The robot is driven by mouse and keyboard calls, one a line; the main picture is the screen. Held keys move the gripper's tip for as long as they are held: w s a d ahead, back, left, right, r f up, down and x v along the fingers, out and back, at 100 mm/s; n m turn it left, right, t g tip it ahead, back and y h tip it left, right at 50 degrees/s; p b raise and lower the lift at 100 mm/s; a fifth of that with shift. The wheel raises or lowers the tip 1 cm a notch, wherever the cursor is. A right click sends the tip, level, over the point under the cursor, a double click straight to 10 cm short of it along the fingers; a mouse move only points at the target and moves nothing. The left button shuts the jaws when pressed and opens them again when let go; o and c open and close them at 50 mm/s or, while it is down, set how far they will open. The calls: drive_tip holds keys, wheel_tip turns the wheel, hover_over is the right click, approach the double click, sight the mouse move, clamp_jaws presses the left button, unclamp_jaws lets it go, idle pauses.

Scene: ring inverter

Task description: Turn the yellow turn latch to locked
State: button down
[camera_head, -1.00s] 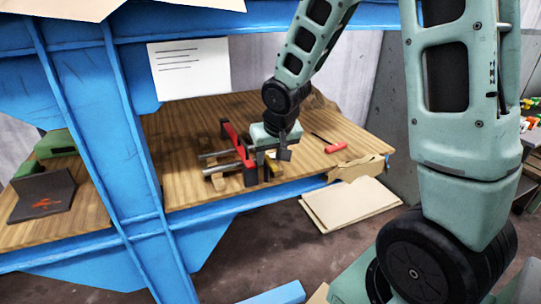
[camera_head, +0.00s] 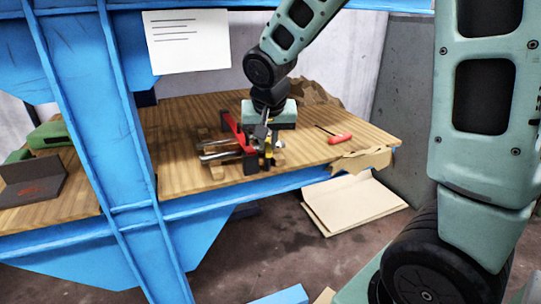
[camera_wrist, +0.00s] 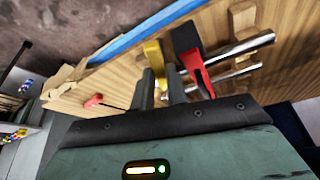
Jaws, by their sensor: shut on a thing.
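The yellow turn latch (camera_head: 268,152) is at the right end of the red and black ring inverter on the wooden bench. In the wrist view the yellow latch (camera_wrist: 152,52) stands upright between the tips of my gripper (camera_wrist: 159,76). In the head view my gripper (camera_head: 267,139) reaches down to the latch and partly hides it. The jaws are shut on the latch. The red bracket (camera_head: 232,129) is just left of it, with a black block (camera_head: 250,164) at its front. The red bracket also shows in the wrist view (camera_wrist: 194,68).
Metal rods (camera_head: 214,148) run left from the bracket above wooden supports. A red-handled tool (camera_head: 340,138) lies on the bench (camera_head: 185,120) to the right. A blue post (camera_head: 115,130) rises at left. Flat boards (camera_head: 350,205) are below right.

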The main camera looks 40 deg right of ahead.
drive_tip(key=shift+w+a+m+g+h+b, duration=0.4)
drive_tip(key=shift+m+g, duration=0.35)
drive_tip(key=shift+m, duration=1.4)
drive_tip(key=shift+w+a+m+g+h+b, duration=0.15)
drive_tip(key=shift+w+m+g+b, duration=0.4)
drive_tip(key=shift+m, duration=1.55)
drive_tip(key=shift+w+a+m+g+h+b, duration=0.15)
drive_tip(key=shift+w+m+g+h+b, duration=0.55)
drive_tip(key=shift+m, duration=1.45)
drive_tip(key=shift+s+g+y+p, duration=0.1)
drive_tip(key=shift+g+y+p, duration=0.2)
drive_tip(key=shift+p, duration=0.15)
drive_tip(key=c, duration=1.4)
unclamp_jaws()
